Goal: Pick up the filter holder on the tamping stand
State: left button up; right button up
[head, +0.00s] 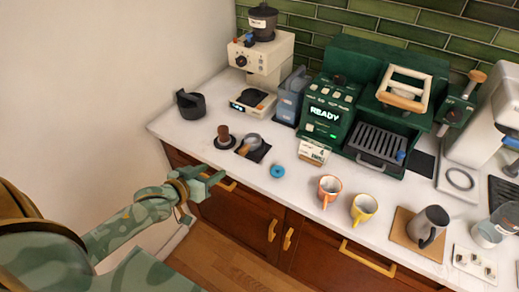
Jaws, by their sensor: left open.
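My left gripper (205,191) is open and empty, in front of the counter's front edge, nearer the camera and to the lower left of the filter holder. It is apart from the holder. My right gripper is not in view.
A blue ring (277,171) lies right of the stand. An orange cup (329,189) and a yellow cup (363,208) stand further right. A grinder (266,58) and a green coffee machine (328,112) stand behind. A black pitcher (191,104) is at the left.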

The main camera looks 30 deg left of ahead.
pick_arm(q)
jog(key=b, duration=0.1)
send_near(241, 153)
jog(key=x, duration=0.2)
jog(key=b+x, duration=0.1)
jog(key=x, duration=0.1)
jog(key=shift+w+a+f, duration=0.1)
jog(key=shift+w+f, duration=0.05)
jog(key=shift+f, duration=0.2)
jog(key=shift+w+f+b, duration=0.15)
jog(key=shift+w+b, duration=0.15)
jog(key=shift+w, duration=0.25)
jog(key=b+x, duration=0.1)
jog(key=x, duration=0.4)
jog(key=shift+s+r, duration=0.1)
jog(key=shift+r, duration=0.15)
jog(key=shift+c, duration=0.6)
grip_shut()
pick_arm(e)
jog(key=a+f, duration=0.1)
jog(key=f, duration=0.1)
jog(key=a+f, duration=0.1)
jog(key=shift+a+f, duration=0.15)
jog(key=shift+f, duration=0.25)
